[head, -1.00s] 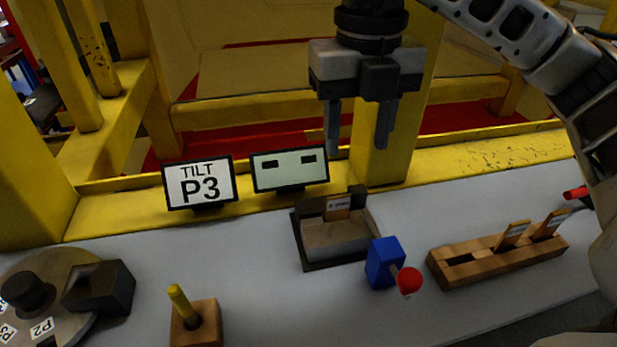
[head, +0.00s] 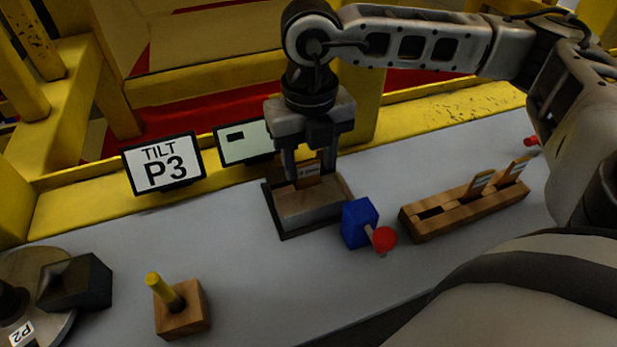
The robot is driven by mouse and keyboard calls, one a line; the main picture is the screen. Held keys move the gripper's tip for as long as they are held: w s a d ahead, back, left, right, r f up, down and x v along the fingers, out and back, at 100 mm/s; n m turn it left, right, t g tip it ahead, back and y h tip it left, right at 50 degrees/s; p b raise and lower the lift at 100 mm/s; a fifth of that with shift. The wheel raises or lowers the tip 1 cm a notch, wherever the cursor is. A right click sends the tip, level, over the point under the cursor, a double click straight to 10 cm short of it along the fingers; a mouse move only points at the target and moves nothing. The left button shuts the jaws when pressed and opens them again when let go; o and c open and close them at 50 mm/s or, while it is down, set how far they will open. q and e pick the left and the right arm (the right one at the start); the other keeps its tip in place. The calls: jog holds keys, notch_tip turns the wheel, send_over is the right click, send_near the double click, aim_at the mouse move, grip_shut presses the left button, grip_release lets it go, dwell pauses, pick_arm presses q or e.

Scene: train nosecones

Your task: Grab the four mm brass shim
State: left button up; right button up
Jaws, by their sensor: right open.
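A brass-coloured shim (head: 309,180) with a small white label, too small to read surely, stands upright at the back of a dark-edged tray (head: 287,235). My right gripper (head: 309,170) points down over the back of this tray. Its two fingers are apart, one on each side of the shim, with no visible grip on it. Two similar labelled shims, a nearer one (head: 481,182) and a farther one (head: 515,170), stand in a wooden slotted rack (head: 465,213) at the right. The rack's left slot looks empty. My left gripper is out of view.
A blue block with a red-knobbed lever (head: 359,222) stands just right of the tray. A wooden block with a yellow peg (head: 182,312), a black block (head: 76,283) and a "TILT P3" sign (head: 163,165) are left. A second sign (head: 240,143) is partly hidden by my gripper.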

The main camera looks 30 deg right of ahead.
aim_at(308, 171)
jog(key=shift+w+f, duration=0.2)
jog(key=shift+f, duration=1.45)
jog(key=shift+c, duration=0.4)
jog(key=c, duration=0.7)
jog(key=shift+r, duration=0.1)
